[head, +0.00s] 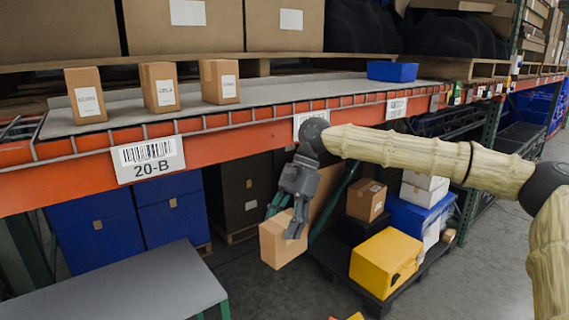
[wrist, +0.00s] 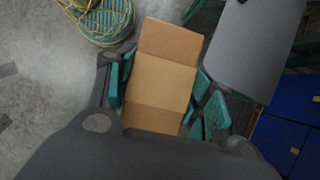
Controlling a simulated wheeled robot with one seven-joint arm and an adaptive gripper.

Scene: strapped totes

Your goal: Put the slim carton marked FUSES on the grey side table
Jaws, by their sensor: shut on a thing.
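My gripper (head: 284,214) is shut on a plain brown carton (head: 281,244), held in the air in front of the shelf, below its orange beam. In the wrist view the carton (wrist: 160,82) sits between the two teal-padded fingers; no label shows on its visible faces, so its marking cannot be told. The grey side table (head: 120,290) stands at the lower left in the head view, left of the carton and apart from it. Its bare top (wrist: 258,45) also shows at the upper right in the wrist view.
Three small labelled cartons stand on the shelf: left (head: 86,96), middle (head: 160,88) and right (head: 219,82); their print is too small to read. A blue bin (head: 392,71) is farther right. A yellow box (head: 386,262) lies low on a dark pallet. The side table's visible top is clear.

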